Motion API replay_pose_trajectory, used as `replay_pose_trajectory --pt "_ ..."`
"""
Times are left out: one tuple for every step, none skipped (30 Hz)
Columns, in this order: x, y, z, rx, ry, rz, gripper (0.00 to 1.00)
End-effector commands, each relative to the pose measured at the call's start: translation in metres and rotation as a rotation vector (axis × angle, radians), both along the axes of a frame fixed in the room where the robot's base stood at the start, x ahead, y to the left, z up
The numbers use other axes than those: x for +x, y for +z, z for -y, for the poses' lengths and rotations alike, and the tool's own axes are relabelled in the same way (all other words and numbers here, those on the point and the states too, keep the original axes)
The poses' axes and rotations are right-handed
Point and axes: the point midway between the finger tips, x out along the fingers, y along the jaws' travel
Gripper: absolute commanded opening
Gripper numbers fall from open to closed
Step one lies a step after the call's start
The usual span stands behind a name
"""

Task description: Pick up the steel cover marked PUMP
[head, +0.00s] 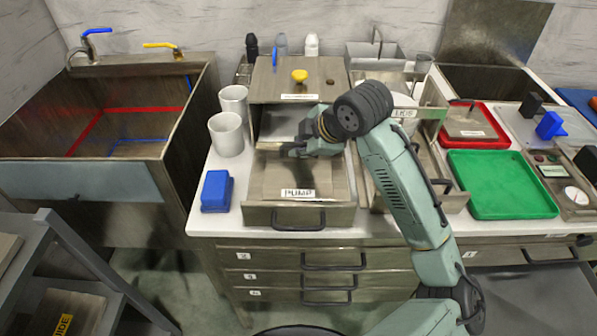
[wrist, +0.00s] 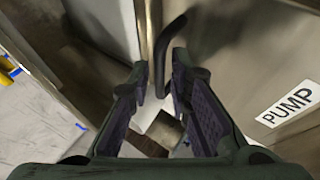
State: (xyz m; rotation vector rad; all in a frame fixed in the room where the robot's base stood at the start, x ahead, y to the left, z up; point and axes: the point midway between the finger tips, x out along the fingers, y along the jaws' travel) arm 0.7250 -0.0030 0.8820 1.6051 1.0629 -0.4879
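The steel cover marked PUMP (head: 275,180) lies in front of the upright steel box, inside a pulled-out tray or drawer with a black front handle. Its white PUMP label faces up; the cover's steel surface also shows at the right of the wrist view (wrist: 235,60). My gripper (head: 288,150) is over the cover's far side, in front of the box opening. In the wrist view my gripper (wrist: 158,72) has its two fingers apart, with a dark bent handle (wrist: 170,40) near and beyond the fingertips. I cannot tell whether a finger touches it.
The steel box with a yellow knob (head: 299,76) stands right behind. White cups (head: 226,134) and a blue block (head: 216,190) stand at the left. A second steel tray, a red tray (head: 480,142) and a green tray (head: 497,185) are at the right. A sink is far left.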

Motion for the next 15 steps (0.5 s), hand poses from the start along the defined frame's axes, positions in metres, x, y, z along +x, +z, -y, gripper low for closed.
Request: replay_pose_trajectory --pt "0.0 0.0 0.0001 0.0 0.0 0.0 0.18" --pt "0.0 0.0 0.0001 0.0 0.0 0.0 0.17" --pt "0.0 0.0 0.0001 0.0 0.0 0.0 0.15" --pt "0.0 0.0 0.0001 0.0 0.0 0.0 0.13" --pt "-0.0001 0.0002 0.0001 0.0 0.0 0.0 0.11" --pt "-0.0001 0.0002 0.0001 0.0 0.0 0.0 0.08" --pt "-0.0001 0.0002 0.0001 0.0 0.0 0.0 0.06" --pt "-0.0002 0.0002 0.0001 0.0 0.0 0.0 0.04" --pt "-0.0002 0.0002 0.0001 0.0 0.0 0.0 0.01" --pt "-0.0002 0.0002 0.0001 0.0 0.0 0.0 0.0" --pt "-0.0002 0.0002 0.0001 0.0 0.0 0.0 0.0" --pt "-0.0002 0.0002 0.0001 0.0 0.0 0.0 0.0" --pt "-0.0002 0.0002 0.0001 0.0 0.0 0.0 0.0" --pt "-0.0002 0.0003 0.0001 0.0 0.0 0.0 0.0" --pt "-0.0002 0.0003 0.0001 0.0 0.0 0.0 0.0"
